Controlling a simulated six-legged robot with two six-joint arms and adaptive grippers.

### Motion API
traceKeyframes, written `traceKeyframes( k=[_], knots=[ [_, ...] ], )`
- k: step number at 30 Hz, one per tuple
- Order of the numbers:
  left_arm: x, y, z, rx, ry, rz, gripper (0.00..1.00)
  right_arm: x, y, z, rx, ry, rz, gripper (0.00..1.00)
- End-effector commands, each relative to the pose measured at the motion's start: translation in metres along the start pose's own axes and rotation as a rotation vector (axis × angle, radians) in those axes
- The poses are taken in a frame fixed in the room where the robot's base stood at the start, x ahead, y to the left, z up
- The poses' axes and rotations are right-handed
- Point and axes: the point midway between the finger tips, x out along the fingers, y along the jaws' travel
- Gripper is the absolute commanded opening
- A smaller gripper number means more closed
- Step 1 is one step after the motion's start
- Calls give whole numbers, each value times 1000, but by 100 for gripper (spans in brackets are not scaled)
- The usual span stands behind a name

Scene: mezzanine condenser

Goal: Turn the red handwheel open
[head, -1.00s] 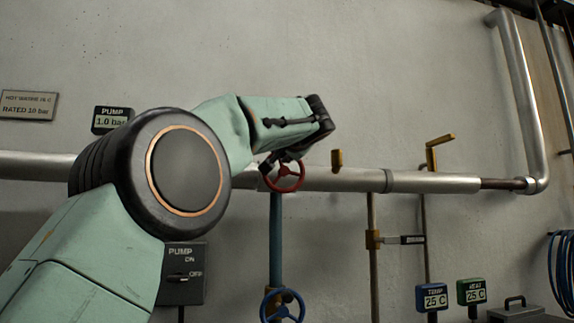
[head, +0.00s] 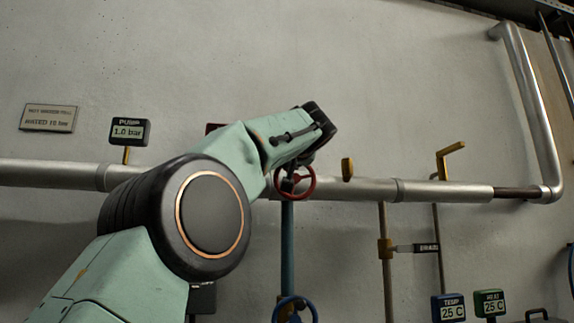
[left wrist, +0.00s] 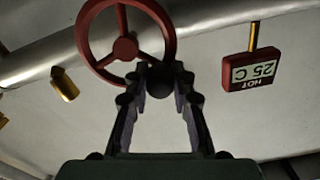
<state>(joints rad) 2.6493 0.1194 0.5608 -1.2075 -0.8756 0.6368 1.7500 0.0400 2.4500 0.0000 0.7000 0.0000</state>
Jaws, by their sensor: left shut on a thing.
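The red handwheel (head: 309,192) is mounted at the silvery horizontal pipe, above a blue vertical pipe. In the left wrist view the handwheel (left wrist: 83,45) shows its round rim, spokes and hub at upper left. My left gripper (head: 290,178) reaches it from above in the head view. In the left wrist view my left gripper (left wrist: 160,80) has its fingertips closed together at the wheel's rim, with a dark round knob between them. The gripper is shut on the handwheel there. The gripper and forearm hide part of the wheel in the head view. My right gripper is not in view.
A blue handwheel (head: 295,310) sits below on the blue pipe (head: 287,240). The pump gauge (head: 129,131) reads 1.0 bar.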

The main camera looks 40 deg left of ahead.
Motion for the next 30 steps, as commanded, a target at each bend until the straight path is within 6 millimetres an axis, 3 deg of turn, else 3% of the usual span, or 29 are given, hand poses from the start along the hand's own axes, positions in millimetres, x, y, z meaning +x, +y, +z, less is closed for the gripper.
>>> traceKeyframes(
  k=[8,9,17,30],
  knots=[
    [2,2,5,2,-12,0,0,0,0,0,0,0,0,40],
    [2,2,5,2,-12,0,26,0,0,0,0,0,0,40],
    [1,1,3,2,-7,0,47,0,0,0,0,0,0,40],
    [-6,1,0,4,-3,0,47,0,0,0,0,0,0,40]
  ],
)
